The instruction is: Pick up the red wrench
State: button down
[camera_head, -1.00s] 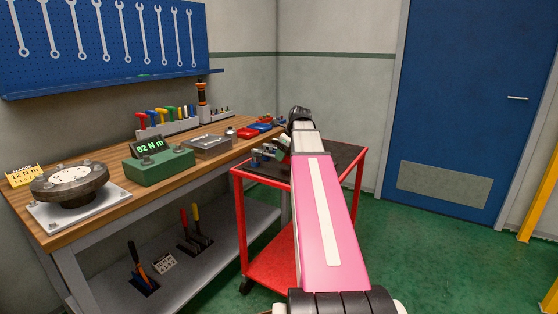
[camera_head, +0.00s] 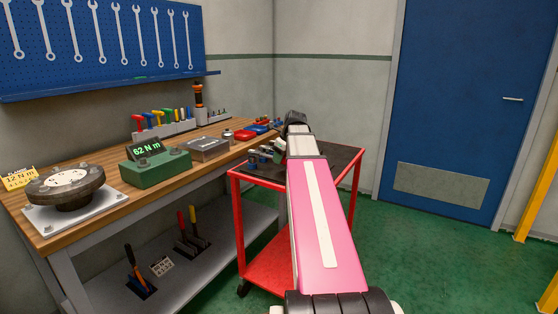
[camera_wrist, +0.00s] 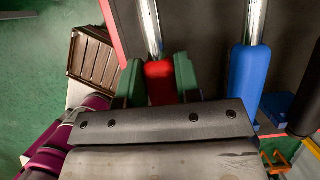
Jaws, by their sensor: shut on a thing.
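The red wrench (camera_wrist: 160,82) has a red handle and a shiny metal shaft that runs out of the top of the wrist view. My gripper (camera_wrist: 160,78) is shut on the red handle, with one green finger on each side. The rest of the handle is hidden behind the gripper body. A blue-handled tool (camera_wrist: 246,82) with a similar shaft lies to the right, apart from the fingers. In the head view my arm reaches over the red cart, and the wrench cannot be made out there.
The red cart (camera_head: 236,215) has a dark top (camera_head: 340,160). Left of it is a wooden workbench (camera_head: 110,207) with a green torque tester (camera_head: 155,170) reading 62 N m. A brown slatted box (camera_wrist: 90,62) shows beside the cart. Green floor is free at right.

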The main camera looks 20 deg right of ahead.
notch_tip(320, 180, up, 4)
jog(key=shift+f, duration=0.1)
jog(key=s+a+r, duration=0.4)
jog(key=a+r, duration=0.2)
jog(key=a, duration=0.5)
jog(key=shift+r, duration=0.35)
